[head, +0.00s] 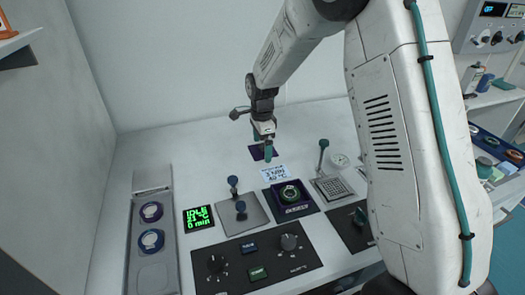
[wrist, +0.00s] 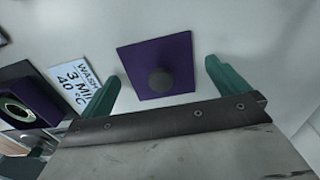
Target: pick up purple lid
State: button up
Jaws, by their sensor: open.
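The purple lid (wrist: 178,52) is a flat square plate with a round dark knob (wrist: 162,80) near its middle. It lies on the white table at the back in the head view (head: 256,153), partly hidden by my gripper. My gripper (head: 267,154) is over the lid and points down at it. In the wrist view my gripper (wrist: 160,84) has its two green fingers wide apart, one to each side of the knob. Nothing is held between them. I cannot tell how high the fingertips are above the lid.
A label card (head: 274,173) lies in front of the lid. Nearby stand a dark purple box (head: 291,208) with a round ring inside, a grid plate (head: 334,187), an upright lever (head: 322,156) and a black control panel (head: 255,268).

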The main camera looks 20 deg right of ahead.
jog(key=c, duration=1)
jog(key=shift+r, duration=0.25)
